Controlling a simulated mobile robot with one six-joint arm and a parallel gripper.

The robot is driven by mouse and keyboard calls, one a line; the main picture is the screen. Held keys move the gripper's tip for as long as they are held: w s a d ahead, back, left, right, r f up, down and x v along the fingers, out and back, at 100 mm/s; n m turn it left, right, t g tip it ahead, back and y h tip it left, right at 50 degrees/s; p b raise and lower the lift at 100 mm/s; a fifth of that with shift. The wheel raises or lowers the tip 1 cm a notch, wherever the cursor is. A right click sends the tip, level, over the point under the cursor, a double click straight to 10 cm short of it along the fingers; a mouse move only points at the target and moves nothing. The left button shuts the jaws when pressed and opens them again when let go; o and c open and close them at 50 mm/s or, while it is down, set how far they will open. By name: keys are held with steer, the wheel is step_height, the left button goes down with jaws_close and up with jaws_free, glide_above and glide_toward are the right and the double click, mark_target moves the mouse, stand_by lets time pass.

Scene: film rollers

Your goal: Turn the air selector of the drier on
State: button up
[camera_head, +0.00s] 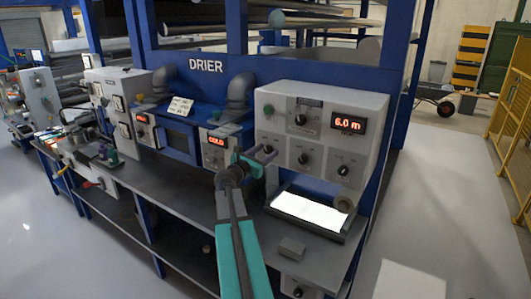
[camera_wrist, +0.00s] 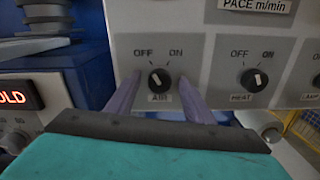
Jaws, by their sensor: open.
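The air selector (camera_wrist: 159,80) is a round black knob on the grey control panel (camera_wrist: 215,45), labelled AIR below, with OFF at upper left and ON at upper right. Its white pointer appears to lean up and left, toward OFF. My gripper (camera_wrist: 159,88) is open, with one purple finger on each side of the knob. I cannot tell whether either finger touches it.
The HEAT knob (camera_wrist: 254,80) is right of the air selector, its pointer appearing toward ON. A red display (camera_head: 348,123) reads 6.0 m. A lit white plate (camera_head: 308,209) and a small grey block (camera_head: 292,247) are on the bench below. A display reading COLD (camera_head: 216,141) is to the left.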

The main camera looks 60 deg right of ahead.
steer(key=c, duration=1.1)
steer(key=shift+o, duration=0.3)
steer(key=shift+f+m+b, duration=0.1)
steer(key=shift+m+b, duration=0.4)
steer(key=shift+b, duration=0.4)
steer(key=m+b, duration=0.2)
steer(key=b, duration=0.1)
steer(key=shift+f, duration=0.15)
steer(key=m+b, duration=0.2)
steer(key=b, duration=0.2)
steer(key=shift+m, duration=0.4)
steer(key=m+b, duration=0.4)
steer(key=b, duration=0.2)
steer(key=shift+m+b, duration=1)
steer(key=shift+b, duration=0.15)
steer(key=shift+r, duration=0.2)
